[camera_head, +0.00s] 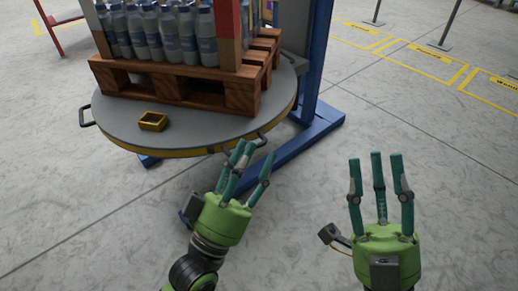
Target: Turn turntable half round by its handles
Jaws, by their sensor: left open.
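The round grey turntable (200,130) with a yellow rim stands at the upper left. One handle (87,116) juts from its left edge. Another dark handle (260,140) is at its front right edge, partly behind my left gripper's fingers. A third handle (287,57) seems to show at the right edge. My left gripper (252,165) is open, its fingertips close to the front right handle; I cannot tell if they touch it. My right gripper (378,165) is over the floor to the right, fingers up and apart, open and empty.
A wooden pallet (185,85) with several bottles (170,35) sits on the turntable. A blue frame (318,60) with a floor beam (290,155) stands behind.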

